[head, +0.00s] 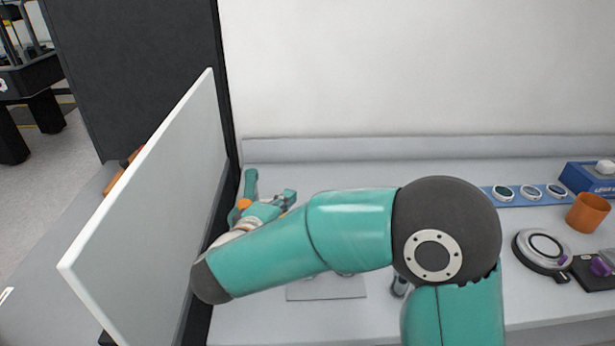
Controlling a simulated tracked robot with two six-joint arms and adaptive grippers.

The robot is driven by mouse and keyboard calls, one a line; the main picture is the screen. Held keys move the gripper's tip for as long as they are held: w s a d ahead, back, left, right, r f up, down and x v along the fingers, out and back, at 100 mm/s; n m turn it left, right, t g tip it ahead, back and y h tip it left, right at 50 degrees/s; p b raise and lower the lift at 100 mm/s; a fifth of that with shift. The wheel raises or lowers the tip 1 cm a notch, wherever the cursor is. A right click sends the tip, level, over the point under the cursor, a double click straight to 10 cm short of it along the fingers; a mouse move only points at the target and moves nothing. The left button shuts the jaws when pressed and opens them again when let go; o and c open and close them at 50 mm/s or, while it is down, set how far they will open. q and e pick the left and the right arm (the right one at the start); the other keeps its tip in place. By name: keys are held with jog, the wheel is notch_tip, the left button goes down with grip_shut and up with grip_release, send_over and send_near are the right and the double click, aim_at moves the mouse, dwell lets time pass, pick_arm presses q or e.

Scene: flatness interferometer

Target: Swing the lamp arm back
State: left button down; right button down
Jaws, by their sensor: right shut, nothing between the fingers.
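My right arm, teal with dark grey joints, crosses the middle of the head view. My right gripper (267,190) is at its far end, over the bench by the white panel; it is shut and empty. No lamp arm can be made out; my right arm covers the middle of the bench, where a flat grey plate (328,289) shows only in part below it. My left gripper is not in view.
A white upright panel (160,210) stands left of my gripper. On the right of the bench (360,173) are a blue rack (516,194) with several round discs, an orange cup (588,212), a round silver-and-black device (542,250) and a blue box (590,178). The back strip is clear.

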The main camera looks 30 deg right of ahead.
jog(key=p+x, duration=0.3)
jog(key=x, duration=0.8)
jog(key=shift+d, duration=0.2)
jog(key=shift+a+f, duration=0.1)
dwell(0.9)
